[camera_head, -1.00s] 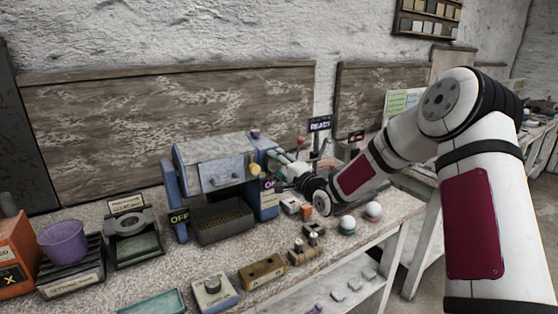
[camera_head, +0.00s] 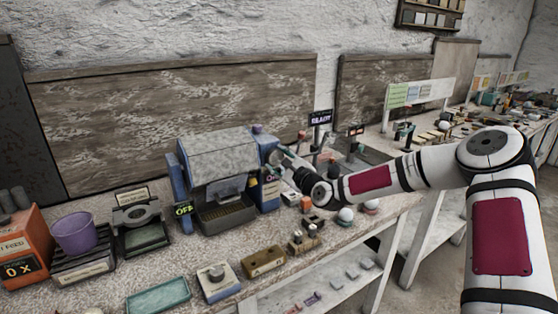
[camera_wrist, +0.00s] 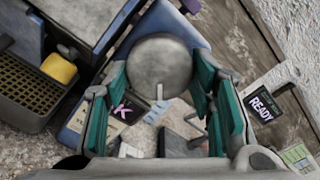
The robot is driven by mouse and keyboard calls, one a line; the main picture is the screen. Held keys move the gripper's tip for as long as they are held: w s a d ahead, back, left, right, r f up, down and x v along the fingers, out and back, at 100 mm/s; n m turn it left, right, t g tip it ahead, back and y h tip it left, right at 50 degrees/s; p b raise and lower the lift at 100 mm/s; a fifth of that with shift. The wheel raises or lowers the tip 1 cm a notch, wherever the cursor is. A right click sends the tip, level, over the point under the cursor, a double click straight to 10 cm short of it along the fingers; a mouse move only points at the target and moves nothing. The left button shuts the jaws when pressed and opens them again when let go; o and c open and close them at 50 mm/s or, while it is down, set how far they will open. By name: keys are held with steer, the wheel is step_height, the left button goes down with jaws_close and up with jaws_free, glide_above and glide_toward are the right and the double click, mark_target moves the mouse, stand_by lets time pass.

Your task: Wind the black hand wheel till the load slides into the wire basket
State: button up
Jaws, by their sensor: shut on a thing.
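A blue-framed machine with a grey box (camera_head: 217,155) stands on the bench in the head view. The box is tilted forward over the dark wire basket (camera_head: 226,218). The basket's mesh also shows at the left of the wrist view (camera_wrist: 25,92). My gripper (camera_head: 284,162) is at the machine's right side. In the wrist view its teal fingers (camera_wrist: 162,82) are closed on a round disc (camera_wrist: 158,62), which looks grey there and seems to be the hand wheel. In the head view my gripper hides most of the wheel. I cannot make out the load.
An OFF sign (camera_head: 183,210) is at the machine's left and a READY sign (camera_head: 321,118) behind it. A purple cup (camera_head: 73,233) stands left. The bench's front edge is close.

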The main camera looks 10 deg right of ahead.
steer(key=shift+m, duration=0.9)
steer(key=o, duration=0.8)
steer(key=shift+f, duration=0.1)
steer(key=v, duration=1.2)
